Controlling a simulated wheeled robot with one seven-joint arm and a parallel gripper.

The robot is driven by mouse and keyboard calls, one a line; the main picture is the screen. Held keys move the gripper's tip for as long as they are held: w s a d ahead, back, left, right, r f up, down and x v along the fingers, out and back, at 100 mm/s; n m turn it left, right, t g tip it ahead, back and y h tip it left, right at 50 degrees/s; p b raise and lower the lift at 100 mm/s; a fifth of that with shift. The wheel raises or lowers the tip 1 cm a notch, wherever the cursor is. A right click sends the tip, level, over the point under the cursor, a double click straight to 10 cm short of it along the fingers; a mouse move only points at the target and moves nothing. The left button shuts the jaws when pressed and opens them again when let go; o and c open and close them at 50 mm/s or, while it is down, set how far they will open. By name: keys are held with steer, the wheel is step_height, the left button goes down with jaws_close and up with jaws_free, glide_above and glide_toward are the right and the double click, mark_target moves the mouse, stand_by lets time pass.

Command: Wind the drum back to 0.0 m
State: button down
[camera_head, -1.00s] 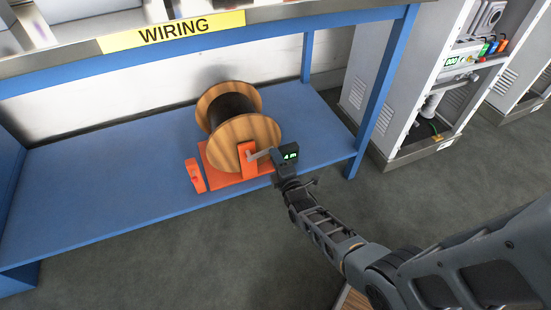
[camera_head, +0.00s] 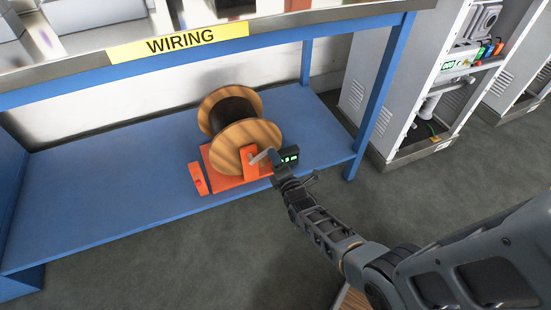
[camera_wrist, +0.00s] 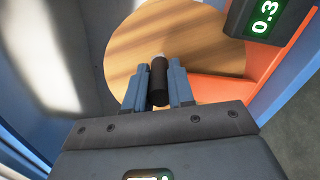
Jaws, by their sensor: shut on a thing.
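The drum (camera_head: 250,138) is a wooden-flanged reel wound with dark cable, on an orange stand (camera_head: 222,178) on the blue shelf. Its near flange (camera_wrist: 150,45) fills the top of the wrist view. A metal crank arm (camera_head: 262,157) comes off the hub. My gripper (camera_wrist: 158,85) is shut on the dark crank handle (camera_wrist: 158,72), one blue-grey finger on each side. In the wrist view the display (camera_wrist: 264,16) reads about 0.3; anything after that is cut off.
The blue shelf (camera_head: 100,205) is clear left of the stand. A blue bench leg (camera_head: 382,90) stands to the right, and a grey cabinet (camera_head: 415,100) is beyond it. The worktop with the WIRING label (camera_head: 180,42) overhangs the drum.

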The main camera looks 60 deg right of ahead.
steer(key=c, duration=1)
jaws_free()
steer(key=shift+o, duration=0.2)
steer(key=shift+a, duration=0.1)
steer(key=p+v, duration=0.2)
steer(key=v, duration=0.5)
steer(key=shift+s+a+p, duration=0.2)
steer(key=shift+s+p, duration=0.1)
steer(key=s+a+r+m+y, duration=0.8)
steer(key=s+a+r+m, duration=0.2)
steer(key=s+a+r, duration=1.05)
steer(key=s+a+r+m+y+p, duration=0.1)
steer(key=s+r+m+p, duration=0.1)
steer(key=r+p, duration=0.6)
steer(key=s+a+r+m+y+p, duration=0.1)
steer(key=s+r+p, duration=0.3)
steer(key=r, duration=1.5)
steer(key=a+m+p, duration=0.1)
steer(key=p, duration=0.3)
steer(key=shift+r+m, duration=0.3)
steer(key=shift+m, duration=0.1)
